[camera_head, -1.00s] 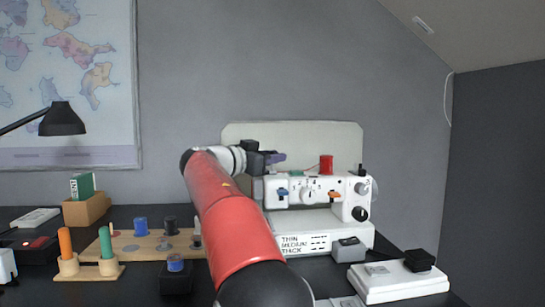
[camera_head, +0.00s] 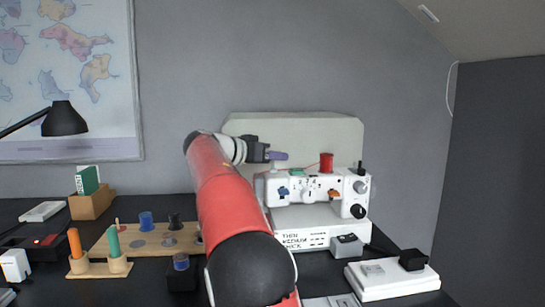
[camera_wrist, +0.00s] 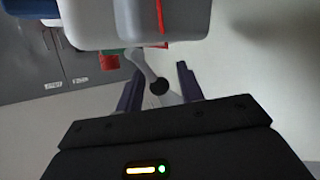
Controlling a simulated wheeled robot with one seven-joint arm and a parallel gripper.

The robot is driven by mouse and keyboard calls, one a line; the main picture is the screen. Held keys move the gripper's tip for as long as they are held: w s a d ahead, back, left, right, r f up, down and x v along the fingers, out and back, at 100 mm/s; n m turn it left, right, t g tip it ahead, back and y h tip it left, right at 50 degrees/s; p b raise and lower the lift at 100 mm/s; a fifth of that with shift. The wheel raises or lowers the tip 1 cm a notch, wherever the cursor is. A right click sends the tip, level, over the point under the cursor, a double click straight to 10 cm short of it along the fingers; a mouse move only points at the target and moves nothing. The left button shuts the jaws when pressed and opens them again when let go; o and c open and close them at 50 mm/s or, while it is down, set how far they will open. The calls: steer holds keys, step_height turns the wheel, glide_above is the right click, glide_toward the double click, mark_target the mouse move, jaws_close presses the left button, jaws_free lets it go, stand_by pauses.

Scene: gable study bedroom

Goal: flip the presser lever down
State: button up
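The white sewing machine (camera_head: 322,222) stands on the dark desk, with a red spool (camera_head: 326,163) on top. My gripper (camera_head: 278,156) is at the machine's upper left, in front of the pale panel behind it. In the wrist view its two purple fingers (camera_wrist: 158,72) are apart. A pale lever (camera_wrist: 139,66) with a dark round knob (camera_wrist: 160,87) shows between them, below the machine's white body (camera_wrist: 135,20). It looks like the presser lever. I cannot tell whether a finger touches it. In the head view my arm and the machine hide the lever.
A wooden board (camera_head: 150,241) with spools and a marker stand (camera_head: 99,266) lie to the left. A grey foot-like block (camera_head: 346,246) and a white box (camera_head: 392,279) with a black piece on top are at the right. The pale panel (camera_head: 345,130) stands close behind the machine.

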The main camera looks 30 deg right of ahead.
steer(key=v, duration=0.7)
steer(key=shift+a+b, duration=0.35)
steer(key=shift+s, duration=0.15)
stand_by(0.3)
